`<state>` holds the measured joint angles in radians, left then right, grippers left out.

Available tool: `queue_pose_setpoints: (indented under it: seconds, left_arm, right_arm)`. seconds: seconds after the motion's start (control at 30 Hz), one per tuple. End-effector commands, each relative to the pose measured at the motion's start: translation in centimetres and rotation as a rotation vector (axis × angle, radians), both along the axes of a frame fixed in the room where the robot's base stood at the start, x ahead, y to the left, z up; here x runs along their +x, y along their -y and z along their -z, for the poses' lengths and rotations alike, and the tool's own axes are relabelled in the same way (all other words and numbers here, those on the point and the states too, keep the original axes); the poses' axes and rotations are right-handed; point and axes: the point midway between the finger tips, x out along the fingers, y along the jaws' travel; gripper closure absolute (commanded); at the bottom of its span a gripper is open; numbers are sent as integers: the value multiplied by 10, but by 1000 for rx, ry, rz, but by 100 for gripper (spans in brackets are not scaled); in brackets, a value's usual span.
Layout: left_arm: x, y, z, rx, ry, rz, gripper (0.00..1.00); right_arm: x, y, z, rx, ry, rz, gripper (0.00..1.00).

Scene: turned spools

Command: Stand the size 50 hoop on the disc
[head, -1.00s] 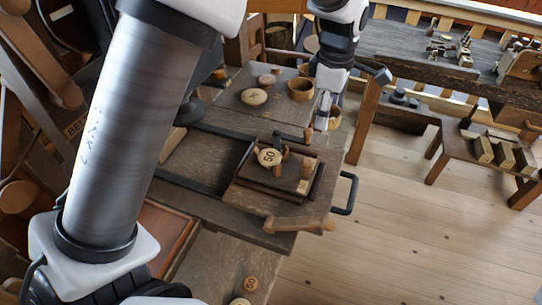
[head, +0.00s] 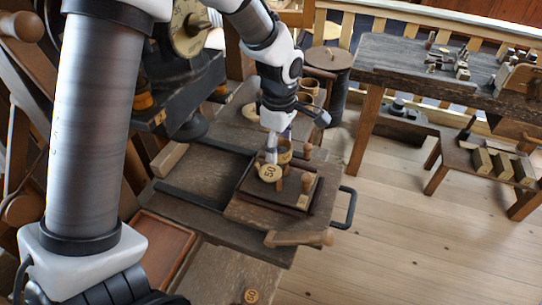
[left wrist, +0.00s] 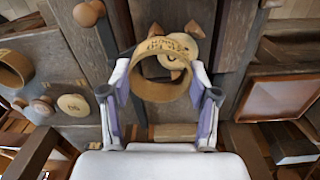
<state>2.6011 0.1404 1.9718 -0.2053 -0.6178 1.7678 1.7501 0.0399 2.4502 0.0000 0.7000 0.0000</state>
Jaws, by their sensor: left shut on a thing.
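My left gripper (head: 277,151) is shut on a wooden hoop (head: 286,152). In the left wrist view the hoop (left wrist: 160,92) sits between the two fingers (left wrist: 160,78), open ring facing the camera. The pale disc marked 50 (head: 270,173) is on the small dark board (head: 250,195) on the bench, with wooden pegs around it. In the left wrist view the disc (left wrist: 182,48) shows behind and partly through the hoop. The hoop is close to the disc; whether they touch I cannot tell. My right gripper is not in view.
A wooden handle (head: 298,238) and a black bar handle (head: 346,202) edge the bench. A shallow reddish tray (left wrist: 285,98) lies at the right.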

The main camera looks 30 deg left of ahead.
Motion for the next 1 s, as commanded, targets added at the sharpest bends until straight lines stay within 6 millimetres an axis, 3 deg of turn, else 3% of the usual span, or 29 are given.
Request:
queue_pose_setpoints:
  seconds: [0.2, 0.4, 0.8, 0.9, 1.0]
  left_arm:
    - [-25, -5, 8, -1, -5, 0, 51]
    - [-24, -5, 37, 0, -1, 1, 51]
    - [-23, -5, 45, 0, 0, 0, 51]
    - [-23, -5, 44, 1, 1, 0, 15]
    - [-23, -5, 44, 1, 0, 0, 15]
  right_arm:
    - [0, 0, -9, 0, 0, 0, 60]
    - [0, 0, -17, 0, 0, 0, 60]
    - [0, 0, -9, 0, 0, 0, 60]
    - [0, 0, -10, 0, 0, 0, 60]
    - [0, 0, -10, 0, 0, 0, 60]
